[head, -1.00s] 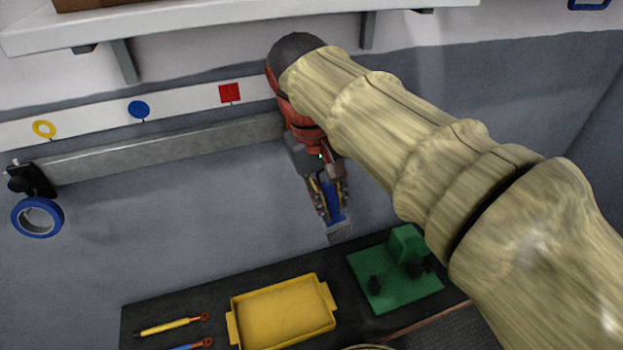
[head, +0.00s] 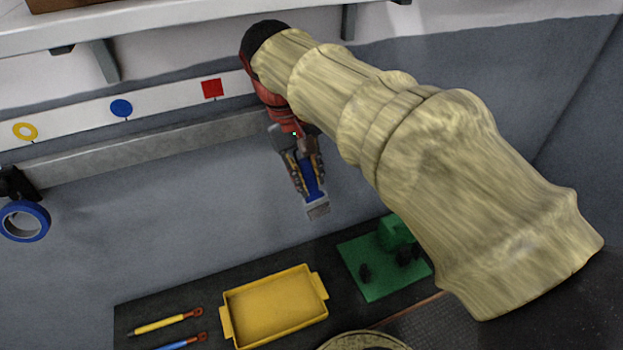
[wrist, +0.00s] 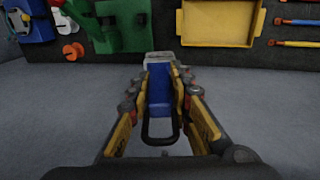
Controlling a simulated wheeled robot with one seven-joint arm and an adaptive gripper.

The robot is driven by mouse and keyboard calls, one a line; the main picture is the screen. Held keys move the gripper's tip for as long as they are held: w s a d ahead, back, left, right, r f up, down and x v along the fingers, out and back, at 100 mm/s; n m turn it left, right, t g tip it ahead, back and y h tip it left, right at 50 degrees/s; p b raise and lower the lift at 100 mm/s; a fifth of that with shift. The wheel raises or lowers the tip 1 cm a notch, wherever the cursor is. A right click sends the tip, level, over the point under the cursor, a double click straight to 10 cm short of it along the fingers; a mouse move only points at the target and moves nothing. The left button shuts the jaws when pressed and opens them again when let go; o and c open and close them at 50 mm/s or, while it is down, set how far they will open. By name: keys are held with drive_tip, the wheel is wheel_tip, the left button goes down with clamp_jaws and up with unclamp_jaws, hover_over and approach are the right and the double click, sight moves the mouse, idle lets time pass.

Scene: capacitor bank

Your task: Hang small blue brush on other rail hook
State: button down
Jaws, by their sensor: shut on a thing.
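The small blue brush (head: 314,188) has a blue handle and a pale grey bristle end. In the head view my gripper (head: 308,182) is shut on its handle, and the bristles hang down below the fingers. In the wrist view the brush (wrist: 159,92) lies between the two yellow-and-grey fingers of my gripper (wrist: 160,95), with a dark loop at its near end. The grey rail (head: 130,150) runs along the wall, to the left of my gripper. A black hook clamp (head: 17,184) at its left end bears a blue tape roll (head: 24,221). My arm hides the rail's right part; no free hook shows.
Below on the dark bench are a yellow tray (head: 274,306), a green block fixture (head: 385,262) and yellow- and blue-handled tools (head: 166,323). A white strip above the rail carries a yellow ring, blue disc and red square (head: 212,89). A shelf (head: 150,35) juts out above.

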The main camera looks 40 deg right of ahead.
drive_tip(key=shift+w+d+f+p, duration=0.1)
drive_tip(key=shift+w+d+p, duration=0.2)
drive_tip(key=shift+w, duration=0.85)
drive_tip(key=shift+w+d+p, duration=0.15)
drive_tip(key=shift+w+d, duration=0.2)
drive_tip(key=shift+w, duration=0.8)
drive_tip(key=shift+w+f, duration=0.15)
drive_tip(key=shift+f, duration=0.05)
drive_tip(key=shift+d+f, duration=0.1)
drive_tip(key=shift+s+d+f, duration=0.2)
drive_tip(key=shift+s+f, duration=0.05)
drive_tip(key=shift+a, duration=0.1)
